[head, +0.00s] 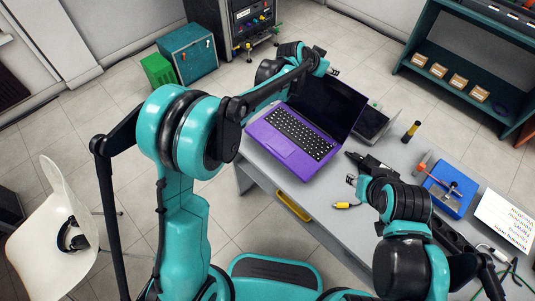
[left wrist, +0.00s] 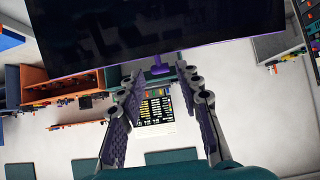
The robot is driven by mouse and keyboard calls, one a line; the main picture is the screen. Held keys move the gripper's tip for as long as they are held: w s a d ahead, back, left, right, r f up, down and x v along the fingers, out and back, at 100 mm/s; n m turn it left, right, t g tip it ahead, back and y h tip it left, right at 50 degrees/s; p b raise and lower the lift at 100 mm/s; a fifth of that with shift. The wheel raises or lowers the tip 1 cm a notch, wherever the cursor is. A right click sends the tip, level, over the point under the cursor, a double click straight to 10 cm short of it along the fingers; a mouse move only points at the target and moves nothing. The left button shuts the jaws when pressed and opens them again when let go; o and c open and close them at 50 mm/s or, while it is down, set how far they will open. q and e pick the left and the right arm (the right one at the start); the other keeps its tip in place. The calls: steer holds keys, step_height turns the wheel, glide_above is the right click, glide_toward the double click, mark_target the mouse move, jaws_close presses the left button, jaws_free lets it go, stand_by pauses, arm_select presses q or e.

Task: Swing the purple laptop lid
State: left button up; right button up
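The purple laptop (head: 275,145) is open on the grey table, its lid (head: 328,105) raised with the dark screen facing the keyboard (head: 300,135). My left gripper (head: 333,71) is at the lid's upper edge, behind the screen's top. In the left wrist view the dark lid (left wrist: 150,25) fills the top, with a thin purple edge and a small purple tab (left wrist: 159,67). There my left gripper (left wrist: 157,76) is open, its fingers apart on either side of the tab; contact cannot be told. My right gripper (head: 352,180) is over the table, right of the laptop; its opening is too small to tell.
A grey device (head: 372,122) stands behind the lid. A yellow-and-black cylinder (head: 411,131), a blue box (head: 450,190) and a yellow-tipped cable (head: 343,205) lie to the right. A white sign (head: 505,222) is at the table's right. The table's front strip is mostly clear.

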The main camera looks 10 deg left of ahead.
arm_select(q)
steer(key=b+x, duration=0.1)
steer(key=x, duration=0.2)
steer(key=shift+r, duration=0.1)
steer(key=c, duration=0.7)
steer(key=shift+s+a+r+p, duration=0.25)
steer(key=shift+s+a, duration=0.45)
steer(key=shift+s, duration=0.25)
steer(key=shift+s+a+r+p, duration=0.25)
steer(key=shift+s+a, duration=0.4)
steer(key=shift+s, duration=0.3)
steer(key=shift+s+a+r+p, duration=0.25)
steer(key=shift+s+a, duration=0.45)
steer(key=shift+s, duration=0.2)
steer(key=shift+c, duration=0.2)
steer(key=s+a, duration=0.4)
steer(key=s, duration=0.1)
steer(key=shift+s+f, duration=0.25)
steer(key=shift+f, duration=0.05)
